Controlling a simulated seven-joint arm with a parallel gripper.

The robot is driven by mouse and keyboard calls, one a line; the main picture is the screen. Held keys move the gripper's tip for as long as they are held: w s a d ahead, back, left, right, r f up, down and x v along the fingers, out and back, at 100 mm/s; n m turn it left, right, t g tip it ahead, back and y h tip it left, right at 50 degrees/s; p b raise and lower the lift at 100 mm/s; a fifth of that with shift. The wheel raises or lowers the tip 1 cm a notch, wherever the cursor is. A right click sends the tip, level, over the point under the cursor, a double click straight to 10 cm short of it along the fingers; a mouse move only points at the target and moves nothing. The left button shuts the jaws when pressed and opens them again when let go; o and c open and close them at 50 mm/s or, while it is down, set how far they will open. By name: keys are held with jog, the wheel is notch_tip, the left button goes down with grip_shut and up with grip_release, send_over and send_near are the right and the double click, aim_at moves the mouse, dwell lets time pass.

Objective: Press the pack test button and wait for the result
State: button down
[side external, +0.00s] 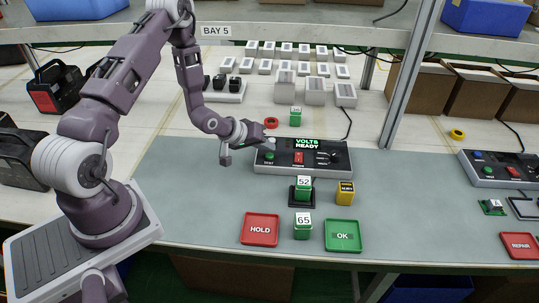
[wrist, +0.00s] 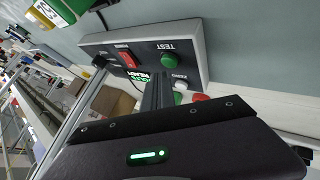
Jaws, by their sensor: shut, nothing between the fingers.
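The tester box (side external: 340,163) stands on the grey mat with its screen reading VOLTS READY. Its green TEST button (side external: 269,155) is at the left of the panel; in the wrist view the button (wrist: 169,61) is unobstructed, just past my fingertips. My gripper (side external: 270,144) is shut and empty, above the box's left rear part; its dark fingers (wrist: 158,80) cover part of the panel in the wrist view. Contact with the box cannot be told. A green pack marked 52 (side external: 304,189) sits in a black cradle in front of the box.
A green pack marked 65 (side external: 302,227) stands between the red HOLD pad (side external: 261,229) and green OK pad (side external: 343,236). A yellow block (side external: 345,193) is right of the cradle. The mat's left side is clear.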

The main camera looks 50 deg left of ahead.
aim_at(267, 156)
jog(key=shift+f, duration=0.35)
jog(key=shift+f, duration=0.45)
dwell(0.4)
jog(key=shift+r, duration=0.85)
jog(key=shift+r, duration=0.1)
jog(key=shift+r, duration=2.4)
